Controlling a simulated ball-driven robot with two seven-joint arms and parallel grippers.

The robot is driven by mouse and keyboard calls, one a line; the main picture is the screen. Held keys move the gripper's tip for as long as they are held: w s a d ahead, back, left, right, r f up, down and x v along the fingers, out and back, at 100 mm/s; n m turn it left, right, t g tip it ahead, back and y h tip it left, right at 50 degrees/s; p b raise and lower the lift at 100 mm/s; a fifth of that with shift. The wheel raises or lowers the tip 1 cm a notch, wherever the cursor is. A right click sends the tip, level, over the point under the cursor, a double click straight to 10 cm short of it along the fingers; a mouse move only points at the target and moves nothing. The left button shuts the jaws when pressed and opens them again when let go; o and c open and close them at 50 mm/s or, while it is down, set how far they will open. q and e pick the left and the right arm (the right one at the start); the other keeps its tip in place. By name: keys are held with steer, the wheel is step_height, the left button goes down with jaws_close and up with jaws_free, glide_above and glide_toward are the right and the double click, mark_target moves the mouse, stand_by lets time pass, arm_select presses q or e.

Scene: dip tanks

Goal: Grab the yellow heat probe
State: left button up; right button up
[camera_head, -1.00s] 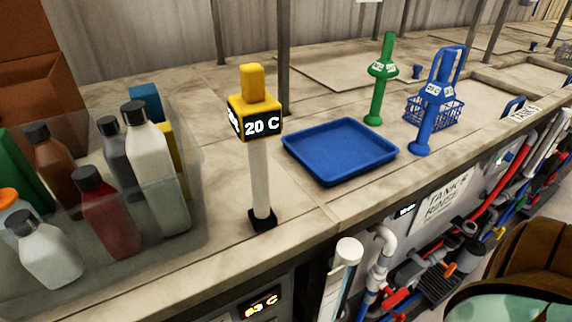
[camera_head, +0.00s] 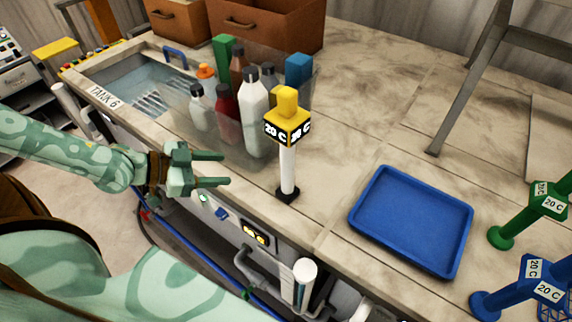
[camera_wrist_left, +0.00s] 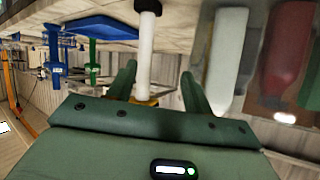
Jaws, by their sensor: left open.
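The yellow heat probe (camera_head: 287,128) stands upright near the counter's front edge. It has a yellow head reading 20 C, a white shaft and a black foot. My left gripper (camera_head: 225,168) is open and empty to its left, fingers pointing towards it with a gap between. In the left wrist view, which looks upside down, the probe's white shaft (camera_wrist_left: 147,48) shows beyond and between the spread fingers (camera_wrist_left: 158,72). Part of its yellow head is hidden by the gripper body. My right gripper is not in view.
A clear bin (camera_head: 175,135) with several bottles stands just left of the probe. A blue tray (camera_head: 412,222) lies to its right, then a green probe (camera_head: 530,212) and a blue one (camera_head: 515,287). Brown boxes (camera_head: 265,27) stand behind.

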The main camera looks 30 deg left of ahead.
arm_select(q)
step_height(320, 180, up, 2)
steer(key=d, duration=0.2)
steer(key=n+p, duration=0.1)
steer(key=p, duration=0.2)
glide_toward(288, 164)
steer(key=w+d+f, duration=0.2)
steer(key=w+f, duration=0.2)
steer(key=shift+h, duration=0.4)
steer(key=p+x, duration=0.1)
steer(key=x, duration=0.4)
steer(key=shift+w+a+p, duration=0.15)
steer(key=shift+w+p, duration=0.2)
steer(key=shift+w+f, duration=0.1)
steer(key=shift+f, duration=0.05)
steer(key=c, duration=0.5)
jaws_close()
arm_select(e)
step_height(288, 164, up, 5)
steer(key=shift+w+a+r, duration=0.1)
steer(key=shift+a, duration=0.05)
